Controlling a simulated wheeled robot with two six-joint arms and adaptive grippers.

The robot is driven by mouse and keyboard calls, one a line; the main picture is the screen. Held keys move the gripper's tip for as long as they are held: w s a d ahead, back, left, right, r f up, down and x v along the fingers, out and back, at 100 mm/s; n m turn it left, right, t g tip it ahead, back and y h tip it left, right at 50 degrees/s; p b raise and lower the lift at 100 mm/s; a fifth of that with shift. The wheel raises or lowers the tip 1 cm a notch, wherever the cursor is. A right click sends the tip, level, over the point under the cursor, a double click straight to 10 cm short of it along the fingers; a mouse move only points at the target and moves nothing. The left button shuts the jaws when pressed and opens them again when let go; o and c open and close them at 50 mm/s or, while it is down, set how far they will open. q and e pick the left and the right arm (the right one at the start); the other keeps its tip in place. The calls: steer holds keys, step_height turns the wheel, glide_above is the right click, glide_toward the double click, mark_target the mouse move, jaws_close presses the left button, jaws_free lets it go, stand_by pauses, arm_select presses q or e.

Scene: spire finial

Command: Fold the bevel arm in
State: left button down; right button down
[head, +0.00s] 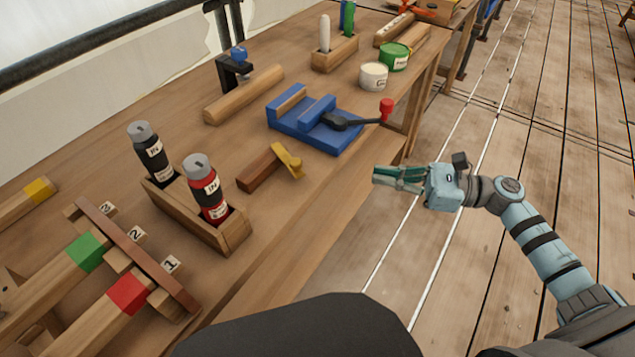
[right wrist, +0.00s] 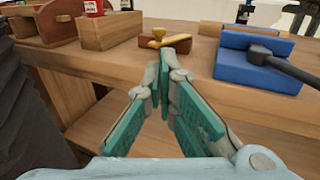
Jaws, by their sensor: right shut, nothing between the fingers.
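The bevel lies on the workbench, in front of the blue vise. Its brown wooden stock (head: 259,170) points lower left, and its yellow arm (head: 290,160) sticks out at an angle from the stock's right end. In the right wrist view the stock (right wrist: 185,46) and the yellow arm (right wrist: 165,42) show beyond the fingertips. My right gripper (head: 376,174) is shut and empty, off the bench's front edge, to the right of the bevel and apart from it. It also fills the middle of the right wrist view (right wrist: 167,60). My left gripper is out of view.
The blue vise (head: 340,138) with a red-knobbed handle (head: 386,109) stands behind the bevel. A wooden caddy (head: 232,235) with black and red bottles stands to its left. Two tins (head: 373,76) sit farther back. The bench's front strip is clear.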

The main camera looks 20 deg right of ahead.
steer(key=p+x, duration=0.1)
steer(key=x, duration=1.2)
steer(key=shift+w+a+r, duration=0.1)
steer(key=shift+w+r, duration=0.05)
steer(key=shift+r, duration=0.05)
steer(key=shift+p, duration=0.3)
